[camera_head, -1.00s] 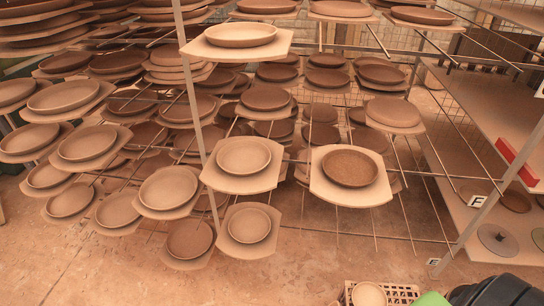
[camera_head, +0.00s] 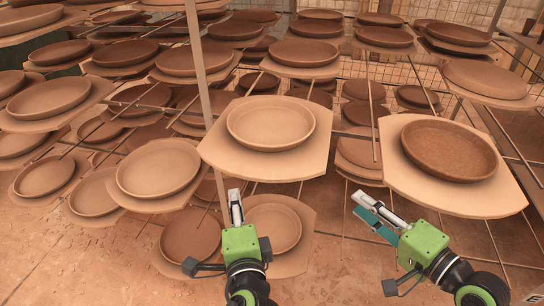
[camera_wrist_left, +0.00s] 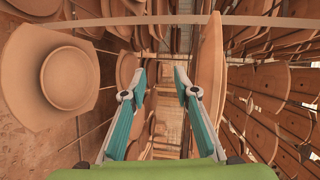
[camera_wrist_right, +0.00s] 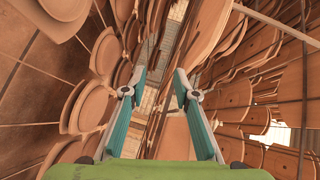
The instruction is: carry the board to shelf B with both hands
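Several tan boards with round dishes sit on the rack; I cannot tell which one is the task's board. The nearest are a middle board (camera_head: 225,160) with a pale dish (camera_head: 271,123) and a right board (camera_head: 480,200) with a darker brown dish (camera_head: 449,150). My left gripper (camera_head: 236,195) is below the front edge of the middle board. My right gripper (camera_head: 364,210) is below and left of the right board, in the gap between the two. In the wrist views, both left (camera_wrist_left: 160,72) and right (camera_wrist_right: 160,72) fingers are apart, with nothing clearly held. Shelf B is not identifiable.
A rack post (camera_head: 196,70) rises left of the middle board. Thin metal rods (camera_head: 510,140) run between the boards. More loaded boards crowd the left and back. Bare floor (camera_head: 120,270) lies at the lower left.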

